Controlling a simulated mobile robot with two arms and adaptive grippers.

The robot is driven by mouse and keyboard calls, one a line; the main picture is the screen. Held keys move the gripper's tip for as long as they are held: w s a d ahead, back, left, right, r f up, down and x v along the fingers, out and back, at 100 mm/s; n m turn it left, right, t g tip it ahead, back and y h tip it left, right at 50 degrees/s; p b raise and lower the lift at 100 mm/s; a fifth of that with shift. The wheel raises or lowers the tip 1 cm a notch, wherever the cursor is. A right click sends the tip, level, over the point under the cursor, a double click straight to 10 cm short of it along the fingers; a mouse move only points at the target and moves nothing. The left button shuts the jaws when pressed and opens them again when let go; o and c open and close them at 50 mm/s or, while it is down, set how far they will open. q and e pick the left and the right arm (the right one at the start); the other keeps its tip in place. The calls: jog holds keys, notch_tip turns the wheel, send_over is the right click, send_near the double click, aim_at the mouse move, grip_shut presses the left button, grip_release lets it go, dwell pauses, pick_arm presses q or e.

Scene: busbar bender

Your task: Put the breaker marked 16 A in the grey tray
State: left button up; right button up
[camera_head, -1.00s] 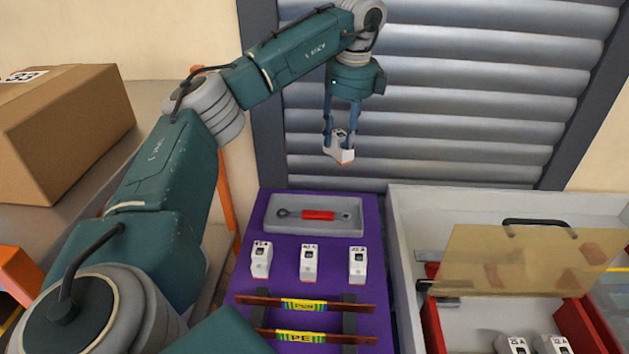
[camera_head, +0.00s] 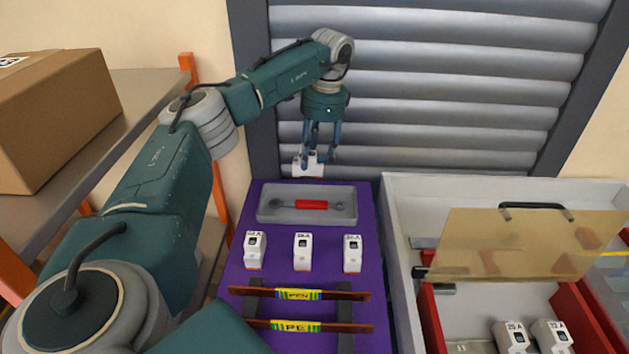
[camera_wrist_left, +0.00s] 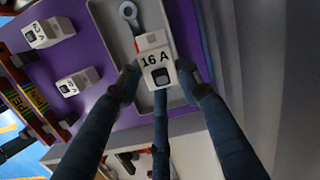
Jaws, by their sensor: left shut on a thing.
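My left gripper (camera_head: 312,158) is shut on a white breaker (camera_head: 306,170) and holds it up in front of the grey shutter, above the far edge of the grey tray. In the left wrist view the breaker (camera_wrist_left: 157,68) shows the mark 16 A between the fingers (camera_wrist_left: 160,88). The grey tray (camera_head: 270,214) lies at the far end of the purple surface (camera_head: 375,262). A wrench with a red handle (camera_head: 311,205) lies in the tray; its ring end also shows in the left wrist view (camera_wrist_left: 129,14). My right gripper is not in view.
Three white breakers stand in a row in front of the tray: left (camera_head: 255,250), middle (camera_head: 303,252), right (camera_head: 352,253). Nearer are the PEN bar (camera_head: 298,294) and PE bar (camera_head: 300,326). A grey bin with a tan see-through panel (camera_head: 520,245) stands to the right.

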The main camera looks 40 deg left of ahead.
pick_arm(q)
notch_tip(320, 180, down, 8)
jog(key=shift+r+p, duration=0.2)
jog(key=shift+p, duration=0.1)
jog(key=shift+f, duration=0.35)
jog(key=shift+d+f, duration=0.1)
jog(key=o, duration=1.4)
jog(key=shift+o, duration=0.2)
jog(key=shift+w+r, duration=0.1)
jog(key=shift+r, duration=0.4)
jog(key=r, duration=0.3)
jog(key=r+b, duration=0.1)
jog(key=r, duration=0.3)
jog(key=d+r, duration=0.1)
jog(key=r, duration=0.3)
jog(key=shift+w+r, duration=0.15)
jog(key=shift+w, duration=0.25)
